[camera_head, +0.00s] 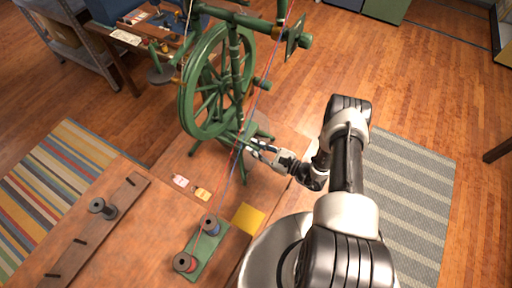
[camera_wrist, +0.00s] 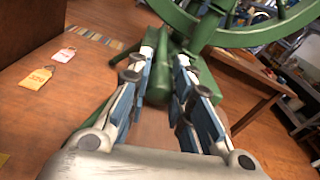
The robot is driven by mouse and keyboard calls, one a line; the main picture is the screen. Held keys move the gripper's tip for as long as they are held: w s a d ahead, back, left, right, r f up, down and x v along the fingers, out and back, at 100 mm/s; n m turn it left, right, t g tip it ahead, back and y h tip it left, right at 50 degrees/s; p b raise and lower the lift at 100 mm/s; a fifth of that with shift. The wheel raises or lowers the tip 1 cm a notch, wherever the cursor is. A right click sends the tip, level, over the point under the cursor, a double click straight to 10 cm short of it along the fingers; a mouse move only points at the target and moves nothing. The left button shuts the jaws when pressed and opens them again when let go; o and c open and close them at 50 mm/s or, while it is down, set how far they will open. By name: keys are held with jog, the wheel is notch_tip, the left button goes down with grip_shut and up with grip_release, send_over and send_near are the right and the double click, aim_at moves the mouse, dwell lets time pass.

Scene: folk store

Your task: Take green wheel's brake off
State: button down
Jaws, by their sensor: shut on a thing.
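The green spinning wheel (camera_head: 212,85) stands upright on the brown table, with a spoked rim and slanted legs. Its rim also crosses the top of the wrist view (camera_wrist: 240,35). My gripper (camera_head: 252,146) reaches in from the right, low at the base of the wheel. In the wrist view my gripper (camera_wrist: 172,62) has its blue-padded fingers on either side of a green wooden part (camera_wrist: 158,88) below the rim, shut on it. I cannot tell whether this part is the brake. Its far end is hidden behind the fingers and frame.
Two small tags, pink (camera_head: 180,181) and yellow (camera_head: 202,194), lie left of my gripper. A green board (camera_head: 207,256) carries red and blue spools, with threads rising to the wheel. A yellow square (camera_head: 248,218) and a peg rack (camera_head: 97,235) lie nearby. Striped rugs cover floor areas.

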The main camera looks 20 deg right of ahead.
aim_at(255, 146)
notch_tip(255, 146, up, 3)
jog(key=g+h+p, duration=0.2)
jog(key=p, duration=0.2)
jog(key=shift+f, duration=0.2)
jog(key=shift+w+a+r+g+h+p, duration=0.15)
jog(key=shift+r+g+h+p, duration=0.3)
jog(key=shift+p, duration=0.45)
jog(key=shift+a+r+g+h+p, duration=0.1)
jog(key=shift+r+g+h+p, duration=0.15)
jog(key=shift+g+h+p, duration=0.35)
jog(key=c, duration=1.4)
grip_release()
jog(key=v, duration=1.2)
jog(key=shift+w, duration=0.1)
